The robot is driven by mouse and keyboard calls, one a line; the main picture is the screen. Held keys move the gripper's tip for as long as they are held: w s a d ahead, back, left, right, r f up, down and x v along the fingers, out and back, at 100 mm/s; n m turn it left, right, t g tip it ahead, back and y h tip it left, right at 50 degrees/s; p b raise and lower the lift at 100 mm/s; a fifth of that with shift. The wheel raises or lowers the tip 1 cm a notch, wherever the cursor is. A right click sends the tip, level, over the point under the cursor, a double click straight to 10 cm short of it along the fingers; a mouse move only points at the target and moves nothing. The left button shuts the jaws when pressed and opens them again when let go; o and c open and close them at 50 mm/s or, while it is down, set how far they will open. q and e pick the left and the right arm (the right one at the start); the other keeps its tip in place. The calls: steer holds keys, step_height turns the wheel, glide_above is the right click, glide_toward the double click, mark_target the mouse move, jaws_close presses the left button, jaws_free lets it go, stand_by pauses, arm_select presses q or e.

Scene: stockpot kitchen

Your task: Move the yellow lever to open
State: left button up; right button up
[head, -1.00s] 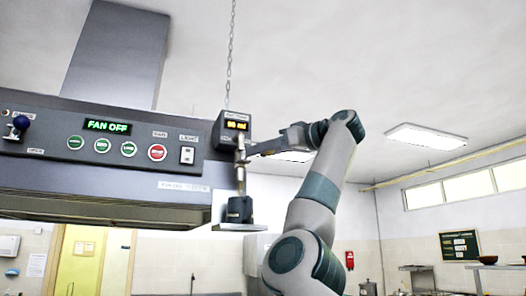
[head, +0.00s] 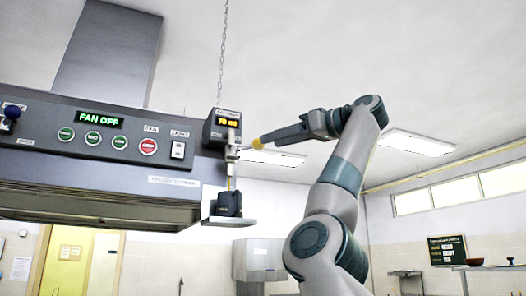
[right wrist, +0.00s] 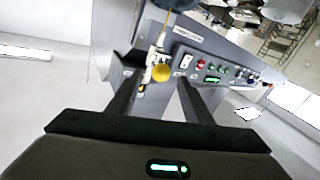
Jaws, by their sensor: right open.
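The yellow lever's round knob (head: 257,143) sticks out to the right of the dispenser's pale valve (head: 231,150), at the hood's right end. Its arm is thin and roughly level. My right gripper (head: 264,141) is at the knob, coming from the right. In the right wrist view, the yellow knob (right wrist: 161,73) lies between the two dark fingertips of my right gripper (right wrist: 159,78), with visible space on both sides. The jaws are open. The lever's markings are too small to read. My left gripper is not in view.
The dispenser box (head: 222,128) has an orange display that seems to read 70 ml. A dark container (head: 229,204) stands on a small shelf (head: 229,222) below the valve. The hood panel (head: 100,130) reads FAN OFF. There is free air to the right.

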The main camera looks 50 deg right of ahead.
steer(key=s+d+b, duration=0.1)
steer(key=s+b, duration=0.1)
steer(key=s, duration=0.7)
stand_by(0.6)
